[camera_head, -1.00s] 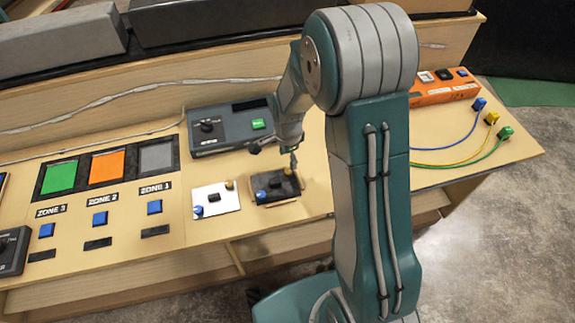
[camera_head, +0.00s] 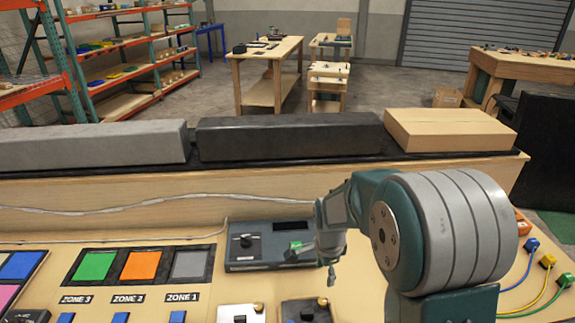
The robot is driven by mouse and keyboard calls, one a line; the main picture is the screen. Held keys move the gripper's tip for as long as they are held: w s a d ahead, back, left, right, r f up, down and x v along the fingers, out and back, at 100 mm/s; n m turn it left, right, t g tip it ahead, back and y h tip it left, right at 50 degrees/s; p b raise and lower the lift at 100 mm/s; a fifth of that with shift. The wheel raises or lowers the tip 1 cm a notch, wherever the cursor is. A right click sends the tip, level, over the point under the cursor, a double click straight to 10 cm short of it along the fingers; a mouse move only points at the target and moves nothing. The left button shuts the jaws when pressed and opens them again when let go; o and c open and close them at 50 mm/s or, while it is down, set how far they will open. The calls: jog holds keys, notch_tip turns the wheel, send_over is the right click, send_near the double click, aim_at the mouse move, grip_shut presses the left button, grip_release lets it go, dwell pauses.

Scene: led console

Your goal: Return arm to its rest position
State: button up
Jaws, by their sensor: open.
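My arm stands at the right of the console in the head view, its big teal and grey joint in front of the right part of the desk. My gripper (camera_head: 331,276) hangs from the arm's far end, pointing down above the desk. It is open, and I see nothing between its fingers. It is just in front of the grey control box (camera_head: 258,263) and above the black plate (camera_head: 306,310). The gripper looks apart from the plate. The arm hides part of the desk and most of the orange box (camera_head: 522,222).
The console desk (camera_head: 60,246) carries a panel of green, orange and grey squares (camera_head: 140,265) and a white plate (camera_head: 238,313). Blue, yellow and green plugs (camera_head: 546,261) with cables lie at the right.

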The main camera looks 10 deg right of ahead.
jog(key=s+r+n+t, duration=0.3)
jog(key=s+r+n, duration=0.55)
jog(key=r, duration=0.55)
jog(key=s+r+n+t, duration=0.1)
jog(key=s+r+n, duration=0.1)
jog(key=s, duration=0.4)
jog(key=s+r+n+t, duration=0.1)
jog(key=s+r+n, duration=0.2)
jog(key=s+n, duration=0.2)
jog(key=shift+s+d+t, duration=0.2)
jog(key=shift+s+t, duration=0.1)
jog(key=shift+s, duration=0.5)
